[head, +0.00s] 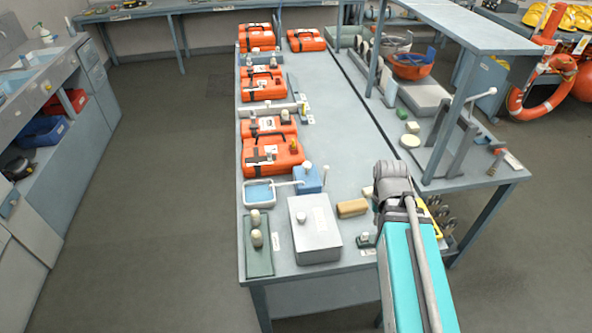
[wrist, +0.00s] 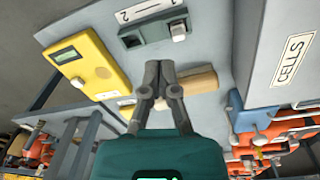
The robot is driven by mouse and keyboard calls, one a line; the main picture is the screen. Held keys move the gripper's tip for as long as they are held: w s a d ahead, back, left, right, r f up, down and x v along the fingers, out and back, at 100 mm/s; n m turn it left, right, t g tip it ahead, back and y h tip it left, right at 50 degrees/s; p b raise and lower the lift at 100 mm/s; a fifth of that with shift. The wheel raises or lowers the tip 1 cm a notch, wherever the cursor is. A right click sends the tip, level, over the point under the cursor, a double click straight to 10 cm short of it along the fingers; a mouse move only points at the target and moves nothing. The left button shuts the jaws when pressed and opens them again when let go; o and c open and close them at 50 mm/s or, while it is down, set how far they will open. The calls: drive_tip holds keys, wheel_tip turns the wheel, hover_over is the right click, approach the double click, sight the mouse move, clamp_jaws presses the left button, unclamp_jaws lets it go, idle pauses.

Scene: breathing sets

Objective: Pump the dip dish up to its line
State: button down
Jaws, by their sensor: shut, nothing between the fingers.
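The dip dish (head: 259,193) is a shallow white-rimmed tray with blue inside, near the left edge of the bench in the head view. Next to it stands a blue pump block (head: 309,179) with a pale knob on top and a white spout reaching toward the dish. A line in the dish is too small to make out. In the wrist view, a blue body (wrist: 244,118), apparently the pump, shows at the right beyond the grey box. My gripper (wrist: 159,68) is shut and empty above the bench, apart from the pump. In the head view my arm hides its fingers.
A grey box (head: 315,232), labelled CELLS in the wrist view, stands before the pump. A tan block (head: 352,208) and a yellow device (wrist: 87,62) are nearby. Orange cases (head: 272,156) line the bench behind the dish. A raised shelf (head: 450,22) stands on the right.

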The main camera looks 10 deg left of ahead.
drive_tip(key=w+a+r+n+t+h+p, duration=0.1)
drive_tip(key=w+a+r+t+h, duration=0.1)
drive_tip(key=w+a, duration=0.4)
drive_tip(key=w+a+r+t+h+p, duration=0.15)
drive_tip(key=w+a, duration=0.25)
drive_tip(key=w, duration=0.5)
wheel_tip(320, 180, up, 6)
drive_tip(key=n+t+p, duration=0.1)
drive_tip(key=n+t, duration=0.1)
drive_tip(key=t, duration=0.2)
hover_over(306, 164)
drive_tip(key=shift+s+d+f+h, duration=0.1)
drive_tip(key=shift+s+f+h, duration=0.05)
drive_tip(key=shift+h, duration=0.2)
drive_tip(key=shift+f, duration=0.15)
wheel_tip(306, 164, down, 8)
drive_tip(key=b, duration=0.8)
drive_tip(key=shift+f+b, duration=0.25)
drive_tip(key=shift+b, duration=0.15)
